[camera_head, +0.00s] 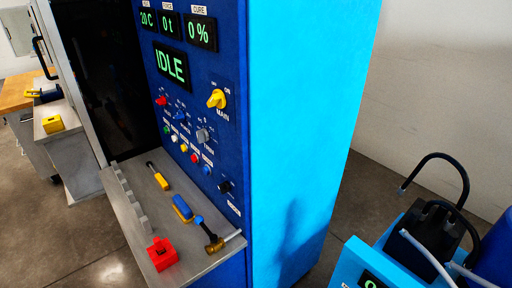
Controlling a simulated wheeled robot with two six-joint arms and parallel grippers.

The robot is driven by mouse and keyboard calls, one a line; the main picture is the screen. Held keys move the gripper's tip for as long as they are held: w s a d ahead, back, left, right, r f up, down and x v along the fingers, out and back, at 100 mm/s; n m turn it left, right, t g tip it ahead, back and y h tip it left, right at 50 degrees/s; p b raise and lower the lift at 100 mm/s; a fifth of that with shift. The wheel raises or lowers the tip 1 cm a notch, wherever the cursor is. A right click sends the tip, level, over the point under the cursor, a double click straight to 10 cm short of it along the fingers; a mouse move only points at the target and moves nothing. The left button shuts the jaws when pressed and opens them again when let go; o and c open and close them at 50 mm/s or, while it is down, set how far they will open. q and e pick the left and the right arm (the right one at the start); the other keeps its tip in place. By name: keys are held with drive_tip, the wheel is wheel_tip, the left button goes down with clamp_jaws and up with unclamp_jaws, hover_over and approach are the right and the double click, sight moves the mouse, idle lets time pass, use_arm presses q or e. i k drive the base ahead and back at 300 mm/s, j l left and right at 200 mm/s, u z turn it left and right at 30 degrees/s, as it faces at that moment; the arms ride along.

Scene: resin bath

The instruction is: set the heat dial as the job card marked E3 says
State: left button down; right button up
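The blue control panel (218,55) carries several knobs: a red knob (160,100), a blue knob (180,117), a grey knob (202,135), a yellow knob (216,98) labelled MAIN, and a black knob (225,187) low down. The small labels are too blurred to tell which knob is the heat dial, and its setting cannot be read. The displays read 20 C (147,19), 0 t (168,24), 0 % (201,32) and IDLE (171,65). I see no job card marked E3. Neither of my grippers is in view.
A grey shelf (128,212) below the panel holds a yellow-and-black tool (158,176), a blue-and-yellow object (182,208), a brass-headed hammer (213,243) and a red block (162,254). A blue unit with black hoses (345,268) stands at lower right. Floor shows between.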

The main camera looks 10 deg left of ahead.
sight(162, 101)
drive_tip(key=j+u, duration=0.15)
drive_tip(key=j, duration=4.3)
drive_tip(key=z, duration=1.05)
